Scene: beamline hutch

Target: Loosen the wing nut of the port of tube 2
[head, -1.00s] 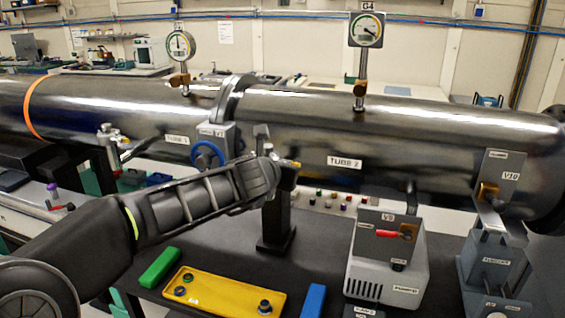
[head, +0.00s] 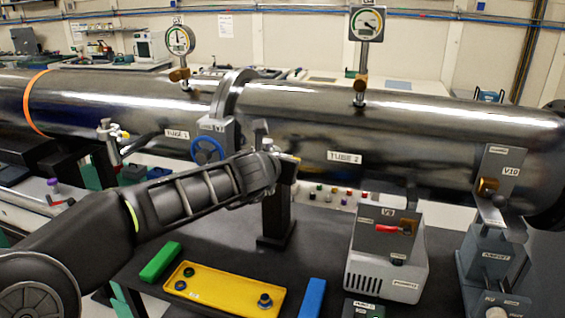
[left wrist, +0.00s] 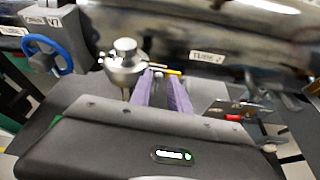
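Tube 2 (head: 420,140) is the large shiny steel cylinder on the right, with its label on the front; the label also shows in the left wrist view (left wrist: 207,57). The port of tube 2 (left wrist: 125,62) is a round metal fitting left of my fingers in the left wrist view. A thin yellow piece (left wrist: 172,71), possibly part of its wing nut, shows at the fingertips. My left gripper (left wrist: 158,76) has purple fingers with a narrow gap between them, at the port. I cannot tell whether they touch the nut. In the head view, my gripper (head: 290,165) largely hides the port. My right gripper is out of view.
A blue handwheel (head: 207,151) sits left of the port. Dial gauges (head: 366,24) stand on the tubes. Below are a yellow tray (head: 222,290), green block (head: 160,262), blue block (head: 312,298) and a grey pump box (head: 385,268).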

